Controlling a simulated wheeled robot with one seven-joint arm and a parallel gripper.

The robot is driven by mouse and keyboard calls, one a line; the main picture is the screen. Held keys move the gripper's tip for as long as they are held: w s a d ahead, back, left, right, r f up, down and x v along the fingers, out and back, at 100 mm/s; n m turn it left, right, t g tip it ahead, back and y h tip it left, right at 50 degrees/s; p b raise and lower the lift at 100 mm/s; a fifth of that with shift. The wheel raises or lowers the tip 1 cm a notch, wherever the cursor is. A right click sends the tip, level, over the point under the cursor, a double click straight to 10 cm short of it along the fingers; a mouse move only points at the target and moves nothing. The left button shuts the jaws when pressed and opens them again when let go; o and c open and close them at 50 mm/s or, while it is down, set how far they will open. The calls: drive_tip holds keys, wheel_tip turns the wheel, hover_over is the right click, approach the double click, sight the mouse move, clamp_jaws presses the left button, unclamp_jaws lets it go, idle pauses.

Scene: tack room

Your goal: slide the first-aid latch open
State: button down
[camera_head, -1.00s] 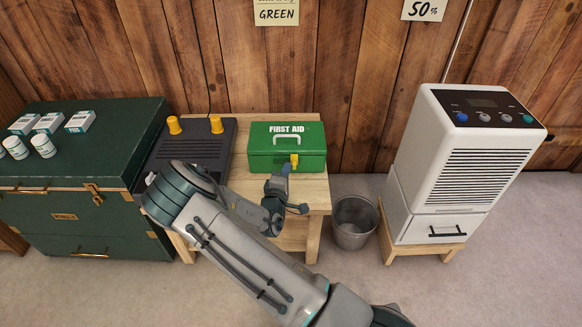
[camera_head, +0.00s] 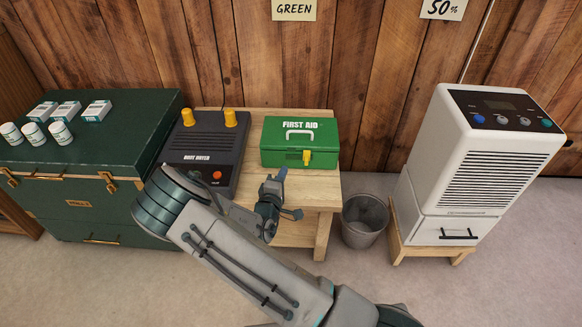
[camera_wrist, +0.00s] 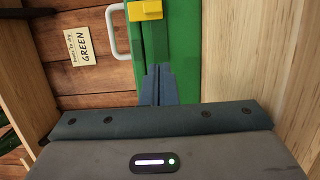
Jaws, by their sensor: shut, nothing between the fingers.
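The green first-aid box (camera_head: 272,157) stands on the light wooden table, lid down, with its white handle on top. Its yellow latch (camera_head: 307,158) is on the front, right of the middle; it also shows at the top of the wrist view (camera_wrist: 146,10). My gripper (camera_head: 281,175) is shut and empty, in front of the box and left of the latch, apart from it. In the wrist view the closed fingertips (camera_wrist: 157,70) point toward the green box, with a gap to the latch. I cannot tell from the frames whether the latch has slid.
A dark boot dryer (camera_head: 207,150) with yellow knobs stands left of the box. A green trunk (camera_head: 60,165) with small boxes and jars is further left. A grey bin (camera_head: 364,220) and a white dehumidifier (camera_head: 470,160) stand right. Bare tabletop (camera_head: 322,185) lies before the box.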

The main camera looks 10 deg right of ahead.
drive_tip(key=p+v, duration=0.1)
drive_tip(key=v, duration=0.5)
drive_tip(key=shift+s, duration=0.4)
drive_tip(key=shift+r, duration=0.1)
drive_tip(key=s+r+m+g+y+p, duration=0.2)
drive_tip(key=r+m+g+y+p, duration=0.45)
drive_tip(key=r, duration=0.85)
drive_tip(key=s+r+m+g+y+p, duration=0.2)
drive_tip(key=r+m+g+p, duration=0.2)
drive_tip(key=r+p, duration=0.8)
drive_tip(key=s+d+r+m+g+p, duration=0.1)
drive_tip(key=s+d+r+p, duration=0.1)
drive_tip(key=s+r, duration=0.4)
drive_tip(key=s+d+r+m+g+p, duration=0.1)
drive_tip(key=s+d+r+p, duration=0.2)
drive_tip(key=r, duration=0.7)
drive_tip(key=s+d+r+m+g+h+p, duration=0.1)
drive_tip(key=s+d+r+p, duration=0.2)
drive_tip(key=s+d+r, duration=0.3)
drive_tip(key=s+r, duration=0.2)
drive_tip(key=s, duration=0.3)
drive_tip(key=shift+s+d+r, duration=0.25)
drive_tip(key=shift+r, duration=0.1)
